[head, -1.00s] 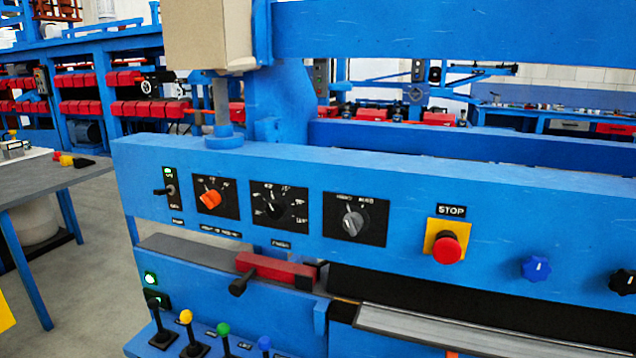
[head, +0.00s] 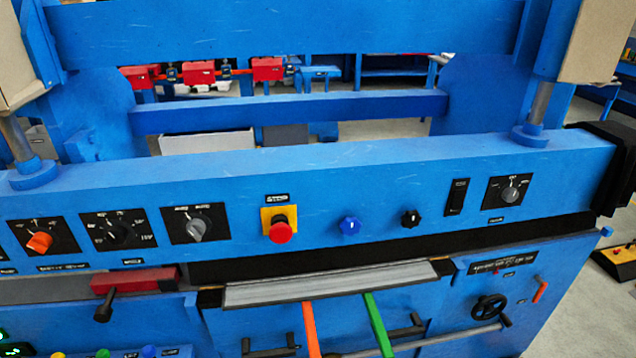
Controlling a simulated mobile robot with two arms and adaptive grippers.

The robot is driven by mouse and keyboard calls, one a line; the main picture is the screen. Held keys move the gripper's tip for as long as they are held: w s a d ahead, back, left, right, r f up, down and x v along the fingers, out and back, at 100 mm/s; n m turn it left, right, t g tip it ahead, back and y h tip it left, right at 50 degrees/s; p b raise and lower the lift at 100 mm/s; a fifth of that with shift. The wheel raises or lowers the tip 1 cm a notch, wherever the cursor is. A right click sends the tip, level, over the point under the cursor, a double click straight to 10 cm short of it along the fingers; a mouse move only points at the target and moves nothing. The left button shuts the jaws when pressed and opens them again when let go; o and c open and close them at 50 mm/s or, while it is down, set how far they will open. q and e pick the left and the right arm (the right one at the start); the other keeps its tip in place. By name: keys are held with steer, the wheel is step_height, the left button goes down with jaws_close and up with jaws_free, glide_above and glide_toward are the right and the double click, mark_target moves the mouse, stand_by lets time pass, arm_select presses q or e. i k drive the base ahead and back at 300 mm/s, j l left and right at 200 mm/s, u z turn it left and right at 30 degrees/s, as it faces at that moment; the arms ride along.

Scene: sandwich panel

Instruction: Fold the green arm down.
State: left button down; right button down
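A green arm (head: 378,325) shows at the bottom of the head view, on the front of the blue machine. It is a narrow bar that runs from the grey metal ledge (head: 330,284) down to the picture's lower edge, slanting slightly right. Its lower end is cut off by the picture edge. An orange arm (head: 311,328) of similar shape stands to its left, apart from it. Neither of my grippers is in view.
The blue control panel (head: 330,180) crosses the view, with a red stop button (head: 281,229) and several knobs. A red block with a black handle (head: 135,281) is at left. A black handwheel (head: 489,307) and a grey rod (head: 420,342) are at lower right.

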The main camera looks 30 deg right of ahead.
mark_target(384, 347)
steer(key=z, duration=1.25)
